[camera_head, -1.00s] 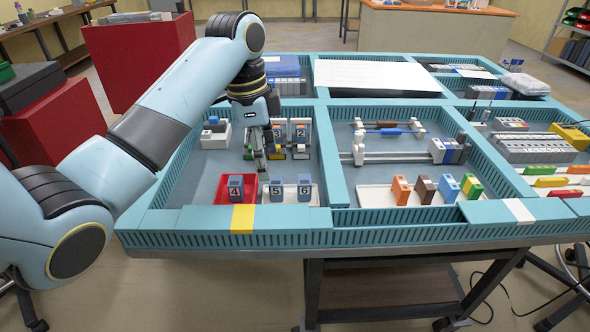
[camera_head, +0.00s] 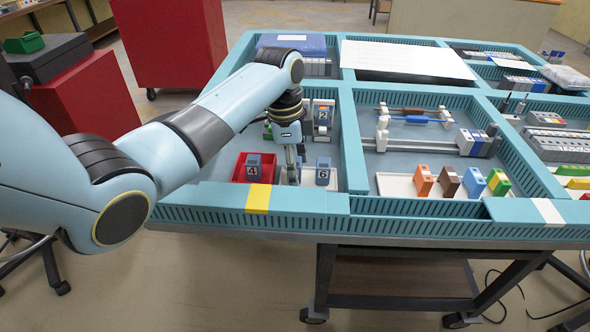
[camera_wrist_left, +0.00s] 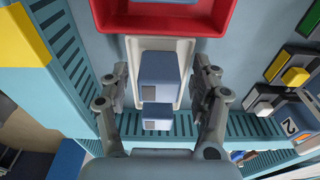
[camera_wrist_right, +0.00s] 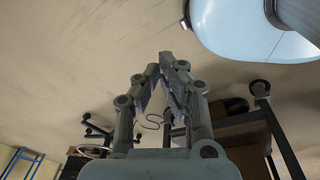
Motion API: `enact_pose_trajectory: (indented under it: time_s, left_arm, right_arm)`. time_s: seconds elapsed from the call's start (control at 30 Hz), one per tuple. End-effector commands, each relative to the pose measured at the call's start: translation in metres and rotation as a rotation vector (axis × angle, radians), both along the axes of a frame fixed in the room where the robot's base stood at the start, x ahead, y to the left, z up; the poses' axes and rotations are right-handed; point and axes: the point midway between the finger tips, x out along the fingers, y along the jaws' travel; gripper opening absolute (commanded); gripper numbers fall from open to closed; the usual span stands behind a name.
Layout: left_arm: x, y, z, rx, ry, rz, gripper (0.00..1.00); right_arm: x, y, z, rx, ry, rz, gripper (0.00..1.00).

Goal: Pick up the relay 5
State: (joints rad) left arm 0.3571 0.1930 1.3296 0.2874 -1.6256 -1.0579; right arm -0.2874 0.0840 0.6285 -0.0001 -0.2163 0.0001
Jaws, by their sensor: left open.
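My left gripper (camera_head: 291,172) is open and low over the white tray (camera_head: 335,180) at the front left of the table. It hides relay 5 in the head view. In the left wrist view, a blue relay (camera_wrist_left: 160,72), likely relay 5, stands between the spread fingers (camera_wrist_left: 162,65); its number does not show, and I cannot tell whether they touch it. Relay 6 (camera_head: 322,172) stands upright to the gripper's right. My right gripper (camera_wrist_right: 160,66) is empty, fingertips together, away from the table.
Relay 4 (camera_head: 254,167) stands in the red tray (camera_head: 240,170) to the left. Numbered modules (camera_head: 322,116) stand behind the gripper. A raised teal rim (camera_head: 315,200) runs along the front. A tray at the right holds coloured blocks (camera_head: 450,181).

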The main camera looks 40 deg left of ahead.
Motion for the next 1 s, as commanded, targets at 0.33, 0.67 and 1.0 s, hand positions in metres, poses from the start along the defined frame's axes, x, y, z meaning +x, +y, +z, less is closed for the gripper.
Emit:
enact_pose_trajectory:
  time_s: [0.33,0.67,1.0]
  left_arm:
    - [0.0,0.0,-0.001,-0.001,-0.001,0.0,0.46]
    - [0.0,0.0,0.0,-0.001,-0.001,0.0,0.03]
    - [0.001,0.0,0.003,0.0,-0.001,-0.001,0.0]
  right_arm:
    - [-0.024,0.002,-0.001,0.002,0.037,-0.002,0.0]
    - [-0.018,0.007,-0.002,0.007,0.028,-0.003,0.0]
    - [-0.015,0.006,-0.001,0.007,0.023,-0.003,0.0]
